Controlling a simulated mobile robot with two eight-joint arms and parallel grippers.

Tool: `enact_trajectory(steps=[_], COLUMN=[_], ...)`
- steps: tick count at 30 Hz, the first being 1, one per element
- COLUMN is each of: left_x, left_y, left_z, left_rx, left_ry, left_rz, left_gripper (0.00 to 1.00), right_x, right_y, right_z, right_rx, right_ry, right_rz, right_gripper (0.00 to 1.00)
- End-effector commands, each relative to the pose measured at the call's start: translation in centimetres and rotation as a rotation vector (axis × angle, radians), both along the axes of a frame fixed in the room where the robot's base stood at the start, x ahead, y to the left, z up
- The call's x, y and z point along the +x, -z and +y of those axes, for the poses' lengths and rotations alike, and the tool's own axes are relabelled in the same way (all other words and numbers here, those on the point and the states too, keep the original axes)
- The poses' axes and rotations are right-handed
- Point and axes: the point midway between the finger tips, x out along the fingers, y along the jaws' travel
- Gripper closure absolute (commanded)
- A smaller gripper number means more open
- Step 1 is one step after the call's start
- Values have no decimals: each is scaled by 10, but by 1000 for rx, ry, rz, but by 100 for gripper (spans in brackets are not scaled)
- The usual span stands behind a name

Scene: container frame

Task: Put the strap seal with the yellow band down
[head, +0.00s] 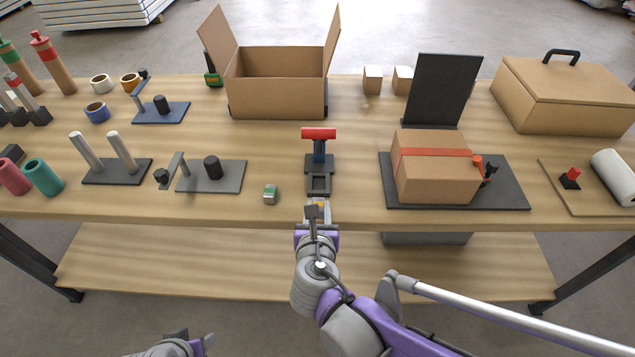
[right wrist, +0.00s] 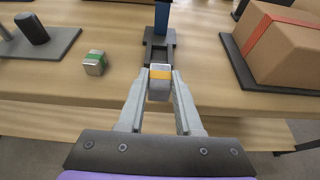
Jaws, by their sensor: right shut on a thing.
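The strap seal with the yellow band (right wrist: 160,78) is a small grey metal piece between the fingertips of my right gripper (right wrist: 158,92), which is shut on it. In the head view my right gripper (head: 318,208) is at the table's front edge, just in front of a dark stand (head: 319,165) with a blue post and red handle. In the wrist view the seal shows just in front of the stand's open square end; I cannot tell whether they touch. A second seal with a green band (head: 270,194) lies on the table to the left. My left gripper (head: 200,345) shows only partly at the bottom edge.
A box with an orange strap (head: 432,178) sits on a dark plate to the right. A grey plate with a black post (head: 228,178) is on the left. An open carton (head: 277,95) stands behind. Bare wood lies between the stand and the dark plate.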

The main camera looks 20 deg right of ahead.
Motion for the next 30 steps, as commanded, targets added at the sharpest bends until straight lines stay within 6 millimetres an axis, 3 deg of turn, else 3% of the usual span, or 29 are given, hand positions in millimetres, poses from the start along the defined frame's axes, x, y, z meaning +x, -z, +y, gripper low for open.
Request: enact_trajectory(steps=[6,12,17,25,30], left_x=[0,0,0,-1,-1], left_y=[5,7,8,16,16], left_z=[0,0,0,0,0], left_rx=[0,0,0,0,0], left_ry=[0,0,0,0,0], left_rz=[2,2,2,5,5], left_gripper=[50,50,50,50,50], right_x=[59,97,107,108,107], right_y=[1,0,1,33,35], right_z=[-18,-29,-31,-31,-31], right_rx=[0,0,0,0,0], right_ry=[4,1,-1,-1,-1], right_rz=[0,0,0,0,0], right_gripper=[100,100,100,100,100])
